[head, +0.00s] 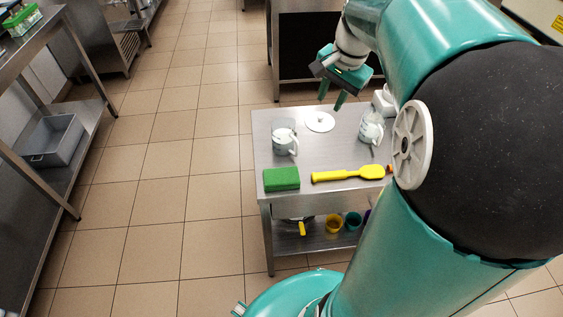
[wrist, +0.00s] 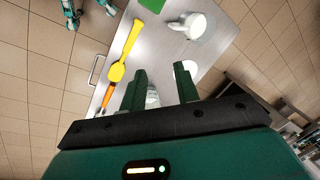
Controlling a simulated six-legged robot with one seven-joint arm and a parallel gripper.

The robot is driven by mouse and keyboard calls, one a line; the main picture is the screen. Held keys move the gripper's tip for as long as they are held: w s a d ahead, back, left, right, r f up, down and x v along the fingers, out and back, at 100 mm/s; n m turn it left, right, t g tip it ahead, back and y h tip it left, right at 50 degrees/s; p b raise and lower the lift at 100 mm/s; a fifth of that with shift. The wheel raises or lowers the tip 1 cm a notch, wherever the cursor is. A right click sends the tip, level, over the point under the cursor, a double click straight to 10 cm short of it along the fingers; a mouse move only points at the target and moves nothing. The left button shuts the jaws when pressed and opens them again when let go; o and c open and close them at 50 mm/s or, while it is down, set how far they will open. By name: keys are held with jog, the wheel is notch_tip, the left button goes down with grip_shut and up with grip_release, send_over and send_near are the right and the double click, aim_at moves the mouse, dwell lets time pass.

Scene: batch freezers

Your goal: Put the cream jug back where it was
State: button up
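Two pale, jug-like vessels with handles stand upright on the steel cart top (head: 310,155); I cannot tell which is the cream jug. The left jug (head: 284,138) is near the cart's left edge, and the right jug (head: 371,127) is near the right side. A flat white disc (head: 320,121) lies between them, bare. My gripper (head: 330,101) hangs above the back of the cart, fingers apart and empty. In the wrist view, the left jug (wrist: 194,27) is in full sight, while the right jug (wrist: 152,98) is partly hidden behind a finger.
A green sponge block (head: 281,179) and a yellow spatula (head: 348,174) lie along the cart's front. A white object (head: 383,100) stands at the back right, partly hidden by my arm. Coloured cups (head: 334,223) sit on the lower shelf. Open tiled floor lies to the left.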

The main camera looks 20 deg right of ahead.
jog(key=s+a+n+t, duration=0.1)
jog(key=s+a+n, duration=0.5)
jog(key=a, duration=0.3)
jog(key=s+a+n+t, duration=0.2)
jog(key=s+a+n, duration=0.4)
jog(key=a, duration=0.3)
jog(key=shift+s+a+n+h, duration=0.3)
jog(key=shift+s+a+h, duration=0.1)
jog(key=shift+s, duration=0.45)
jog(key=shift+d+r, duration=0.1)
jog(key=shift+d, duration=0.1)
